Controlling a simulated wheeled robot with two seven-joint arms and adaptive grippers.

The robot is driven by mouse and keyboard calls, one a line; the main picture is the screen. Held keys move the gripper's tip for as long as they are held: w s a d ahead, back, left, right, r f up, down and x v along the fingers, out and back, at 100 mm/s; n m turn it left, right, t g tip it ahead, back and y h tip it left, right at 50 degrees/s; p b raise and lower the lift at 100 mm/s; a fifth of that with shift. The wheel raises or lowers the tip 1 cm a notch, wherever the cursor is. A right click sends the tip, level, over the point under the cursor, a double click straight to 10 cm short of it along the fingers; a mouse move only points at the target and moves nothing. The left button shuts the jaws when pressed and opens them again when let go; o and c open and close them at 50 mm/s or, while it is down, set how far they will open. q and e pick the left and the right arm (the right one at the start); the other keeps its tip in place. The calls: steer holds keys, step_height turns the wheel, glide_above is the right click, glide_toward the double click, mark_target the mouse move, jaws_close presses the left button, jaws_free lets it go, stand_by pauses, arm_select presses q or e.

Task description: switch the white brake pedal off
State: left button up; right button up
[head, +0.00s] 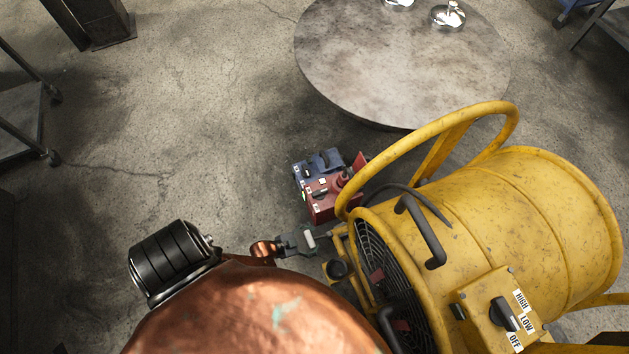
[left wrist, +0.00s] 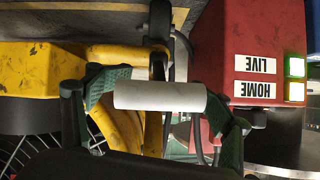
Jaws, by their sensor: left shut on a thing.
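The white brake pedal (head: 309,239) is a small white cylinder, low in front of the red box and left of the yellow fan. In the left wrist view it lies nearly level across the picture (left wrist: 160,95). My left gripper (head: 300,241) is shut on the white brake pedal, with one dark green finger at each end of it in the left wrist view. How the pedal is mounted is largely hidden. My right gripper is not in view.
A red control box (head: 322,196) with LIVE and HOME labels and a lit green light stands just beyond the pedal. A large yellow drum fan (head: 500,210) with a handle and HIGH/LOW/OFF switch fills the right. A round table (head: 390,60) stands behind.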

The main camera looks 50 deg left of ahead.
arm_select(q)
steer(key=shift+w+r, duration=0.4)
steer(key=shift+w, duration=0.1)
steer(key=o, duration=1.3)
steer(key=shift+d, duration=0.1)
steer(key=o, duration=0.6)
steer(key=shift+s+f, duration=0.15)
steer(key=shift+s, duration=0.1)
steer(key=shift+s, duration=0.2)
steer(key=shift+s, duration=0.3)
steer(key=v, duration=1.1)
